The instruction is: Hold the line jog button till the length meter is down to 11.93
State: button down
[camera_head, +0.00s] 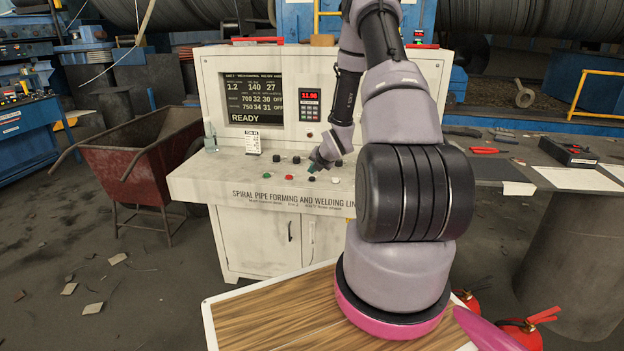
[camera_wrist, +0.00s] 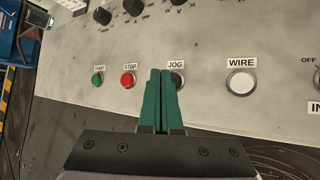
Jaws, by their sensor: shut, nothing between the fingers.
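The line control console (camera_head: 268,190) stands ahead of me. Its length meter (camera_head: 310,95) shows small red digits that look like 11.98, the last digit hard to read. In the wrist view the black jog button (camera_wrist: 179,79) sits under the JOG label, between the red stop button (camera_wrist: 128,80) and the white wire button (camera_wrist: 241,82). My gripper (camera_wrist: 163,73) is shut, its green fingers together and empty. The fingertips are at the jog button and cover its left part. I cannot tell if they press it. In the head view my gripper (camera_head: 315,167) is over the sloping panel.
The green start button (camera_wrist: 97,79) is left of stop. Black knobs (camera_wrist: 132,8) line the panel above. A screen (camera_head: 254,100) reads READY. A small bottle (camera_head: 210,136) and a card (camera_head: 253,140) stand on the console's left. A red wheelbarrow (camera_head: 135,165) stands to the left.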

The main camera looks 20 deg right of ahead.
jog(key=shift+f, duration=0.4)
jog(key=shift+f, duration=0.4)
dwell(7.2)
